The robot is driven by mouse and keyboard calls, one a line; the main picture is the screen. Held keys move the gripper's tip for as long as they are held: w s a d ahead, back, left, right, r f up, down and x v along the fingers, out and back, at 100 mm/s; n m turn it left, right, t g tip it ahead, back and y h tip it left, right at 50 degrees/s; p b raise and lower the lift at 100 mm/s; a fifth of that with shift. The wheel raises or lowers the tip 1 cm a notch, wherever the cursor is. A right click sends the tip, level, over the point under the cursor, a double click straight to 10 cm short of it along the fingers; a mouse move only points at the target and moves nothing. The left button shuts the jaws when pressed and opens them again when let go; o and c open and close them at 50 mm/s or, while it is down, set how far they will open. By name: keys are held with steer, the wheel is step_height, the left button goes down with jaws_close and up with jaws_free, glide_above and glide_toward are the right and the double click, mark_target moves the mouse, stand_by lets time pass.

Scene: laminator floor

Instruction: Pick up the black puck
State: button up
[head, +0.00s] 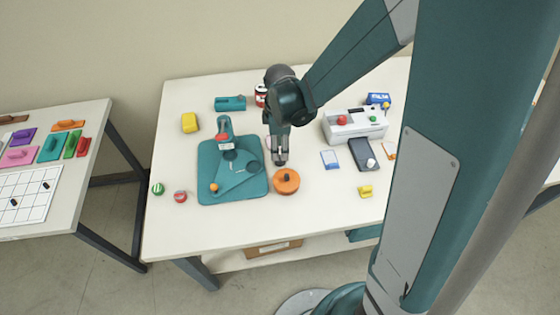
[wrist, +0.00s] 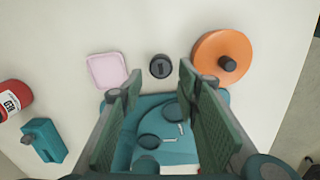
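The black puck (wrist: 160,66) is a small dark round piece lying on the white table. In the wrist view it sits between a pink square (wrist: 106,70) and an orange disc (wrist: 222,57) with a dark knob. My gripper (wrist: 160,80) is open and empty, its two green-padded fingers spread to either side below the puck in that view. In the head view my gripper (head: 281,163) points down just above the orange disc (head: 286,181), and I cannot clearly make out the puck there; the fingers likely cover it.
A teal fixture (head: 205,180) with dark round spots lies left of my gripper. A grey box (head: 347,135) with red and green buttons stands to the right.

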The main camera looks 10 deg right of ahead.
mark_target(280, 159)
steer(key=shift+f, duration=0.3)
steer(key=shift+d+f+b, duration=0.1)
steer(key=shift+f+b, duration=0.3)
steer(key=shift+f, duration=2.05)
steer(key=c, duration=0.7)
